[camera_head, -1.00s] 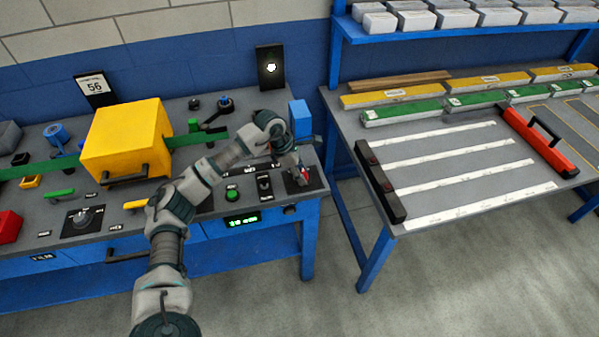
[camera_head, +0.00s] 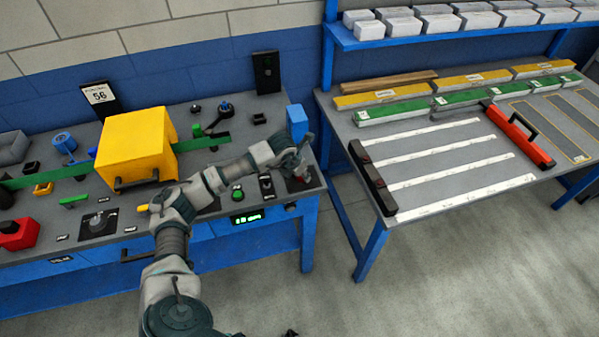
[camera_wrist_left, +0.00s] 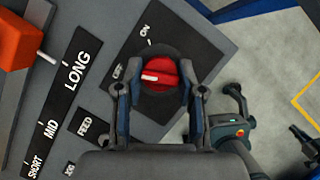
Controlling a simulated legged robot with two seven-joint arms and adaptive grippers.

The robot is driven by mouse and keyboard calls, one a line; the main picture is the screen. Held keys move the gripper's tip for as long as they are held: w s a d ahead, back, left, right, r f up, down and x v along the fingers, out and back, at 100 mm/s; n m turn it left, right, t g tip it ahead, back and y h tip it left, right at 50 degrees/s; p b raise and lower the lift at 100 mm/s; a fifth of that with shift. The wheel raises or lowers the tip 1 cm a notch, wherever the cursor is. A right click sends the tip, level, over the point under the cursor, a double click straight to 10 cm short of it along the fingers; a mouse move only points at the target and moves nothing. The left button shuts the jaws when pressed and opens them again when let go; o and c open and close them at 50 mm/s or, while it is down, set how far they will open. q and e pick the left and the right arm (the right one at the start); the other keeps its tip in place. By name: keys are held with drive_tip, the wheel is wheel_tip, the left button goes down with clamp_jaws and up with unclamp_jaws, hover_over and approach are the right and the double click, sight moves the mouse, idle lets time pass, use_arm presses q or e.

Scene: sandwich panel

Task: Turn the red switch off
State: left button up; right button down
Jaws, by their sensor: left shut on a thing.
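The red switch (camera_wrist_left: 160,73) is a round knob on a dark plate (camera_wrist_left: 185,42) marked ON and OFF. Its white mark lies toward the OFF label in the left wrist view. My left gripper (camera_wrist_left: 159,88) is shut on the knob, with one finger on each side of it. In the head view my left gripper (camera_head: 298,176) is at the right end of the panel bench, and it mostly hides the switch.
A lever scale marked SHORT, MID and LONG (camera_wrist_left: 62,85) and a FEED control (camera_wrist_left: 85,124) lie beside the switch plate. A green button (camera_head: 237,195), a lit green display (camera_head: 247,218) and a blue block (camera_head: 297,122) are near my arm. A second table (camera_head: 440,135) stands to the right.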

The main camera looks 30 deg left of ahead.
use_arm(q)
drive_tip(key=shift+n+y+p, duration=0.4)
drive_tip(key=shift+n+y, duration=0.1)
drive_tip(key=shift+n, duration=0.7)
use_arm(e)
drive_tip(key=shift+s+f, duration=0.2)
drive_tip(key=shift+f, duration=1.2)
use_arm(q)
drive_tip(key=o, duration=1.1)
drive_tip(key=shift+a, duration=0.1)
drive_tip(key=shift+o, duration=0.2)
drive_tip(key=v, duration=1.1)
drive_tip(key=shift+r, duration=0.35)
drive_tip(key=shift+s, duration=0.15)
